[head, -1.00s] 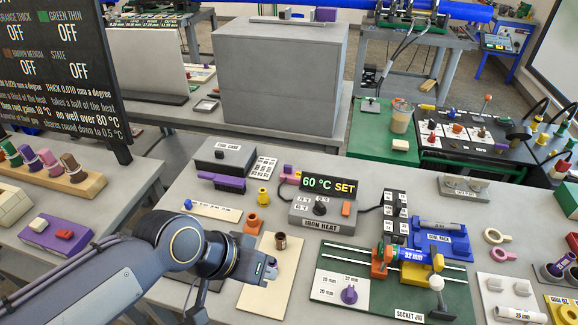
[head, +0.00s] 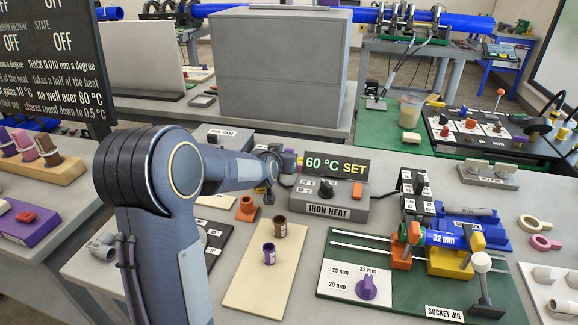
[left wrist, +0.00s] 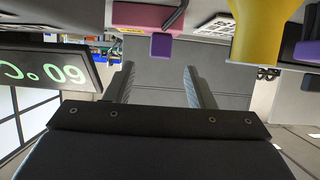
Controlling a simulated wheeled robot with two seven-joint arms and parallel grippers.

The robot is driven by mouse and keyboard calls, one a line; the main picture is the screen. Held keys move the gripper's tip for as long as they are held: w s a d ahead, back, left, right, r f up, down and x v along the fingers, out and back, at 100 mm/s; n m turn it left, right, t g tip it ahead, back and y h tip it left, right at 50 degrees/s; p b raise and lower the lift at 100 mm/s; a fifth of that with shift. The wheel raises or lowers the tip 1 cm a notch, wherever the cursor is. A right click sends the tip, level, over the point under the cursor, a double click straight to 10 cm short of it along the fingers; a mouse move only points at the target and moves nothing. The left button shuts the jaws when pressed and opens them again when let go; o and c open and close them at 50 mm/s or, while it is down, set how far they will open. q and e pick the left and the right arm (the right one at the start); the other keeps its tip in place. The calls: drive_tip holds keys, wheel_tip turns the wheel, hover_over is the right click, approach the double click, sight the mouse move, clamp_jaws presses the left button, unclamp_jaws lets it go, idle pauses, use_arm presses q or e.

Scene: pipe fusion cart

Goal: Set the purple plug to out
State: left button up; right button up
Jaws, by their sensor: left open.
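The purple plug (left wrist: 161,46) shows in the left wrist view, which is upside down, against a pink block (left wrist: 145,17) near the top. No contact shows. In the head view the left gripper (head: 284,165) is small and partly covered by my wrist. My right gripper is not in view.
The 60 °C SET display (head: 335,165) stands close beside the left gripper. A yellow funnel-like part (left wrist: 256,30) is close on the other side in the wrist view. A beige board (head: 250,285) with two sockets lies in front; the socket jig (head: 400,262) is to the right.

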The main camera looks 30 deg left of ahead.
sight(288, 151)
use_arm(q)
drive_tip(key=x, duration=0.8)
drive_tip(key=shift+w, duration=0.1)
clamp_jaws()
drive_tip(key=shift+r, duration=0.15)
